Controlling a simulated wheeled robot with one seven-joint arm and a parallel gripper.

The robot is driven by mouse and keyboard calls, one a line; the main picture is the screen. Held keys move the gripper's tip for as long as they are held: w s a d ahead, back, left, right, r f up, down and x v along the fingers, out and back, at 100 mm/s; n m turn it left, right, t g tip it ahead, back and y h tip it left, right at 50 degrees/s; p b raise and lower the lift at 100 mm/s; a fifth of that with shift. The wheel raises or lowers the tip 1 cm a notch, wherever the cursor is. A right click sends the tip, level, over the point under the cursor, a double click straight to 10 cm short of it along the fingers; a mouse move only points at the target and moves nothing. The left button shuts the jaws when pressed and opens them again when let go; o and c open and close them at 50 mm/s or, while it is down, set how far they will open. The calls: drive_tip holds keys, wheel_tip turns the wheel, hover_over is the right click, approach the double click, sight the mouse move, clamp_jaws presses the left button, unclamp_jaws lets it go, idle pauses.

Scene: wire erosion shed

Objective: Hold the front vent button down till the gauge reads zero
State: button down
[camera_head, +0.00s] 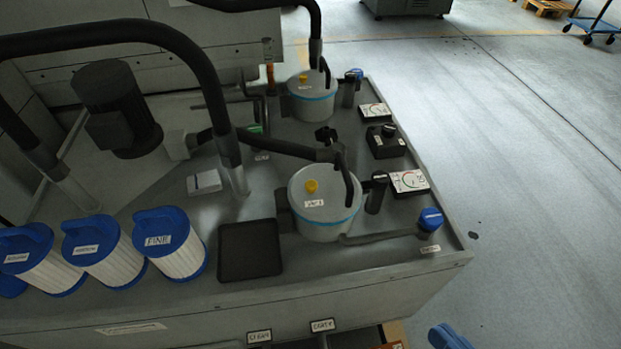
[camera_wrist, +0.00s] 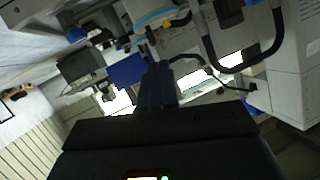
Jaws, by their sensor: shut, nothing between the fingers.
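The front vessel (camera_head: 318,222) is a pale round pot with a blue band. A yellow button (camera_head: 311,186) stands up on its lid. The dial gauge (camera_head: 409,181) on a white plate is right of this pot; its reading is too small to tell. The rear pot (camera_head: 313,105) has its own yellow button (camera_head: 303,79) and gauge (camera_head: 375,112). My gripper (camera_wrist: 158,75) shows only in the wrist view, shut and empty. A pale vessel with a blue band (camera_wrist: 155,16) is beyond its tips at the top, apart from them in the picture.
Black hoses (camera_head: 110,37) arch over the bench. Blue-capped filters (camera_head: 175,245) stand at the left front near a black tray (camera_head: 250,251). A blue knob (camera_head: 430,219) is near the right edge. Open floor (camera_head: 530,200) lies to the right.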

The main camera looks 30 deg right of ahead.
drive_tip(key=w+f+m+g+p, duration=0.1)
drive_tip(key=w+f+m+p, duration=0.2)
drive_tip(key=w+m, duration=0.45)
wheel_tip(320, 180, up, 8)
drive_tip(key=m+g+y+p, duration=0.45)
drive_tip(key=m+p, duration=0.25)
drive_tip(key=m, duration=0.5)
hover_over(314, 186)
drive_tip(key=shift+n+h, duration=0.25)
drive_tip(key=shift+f, duration=0.1)
wheel_tip(314, 186, down, 6)
drive_tip(key=b, duration=0.8)
drive_tip(key=shift+s+f, duration=0.1)
drive_tip(key=shift+f+b, duration=0.55)
drive_tip(key=shift+f, duration=0.65)
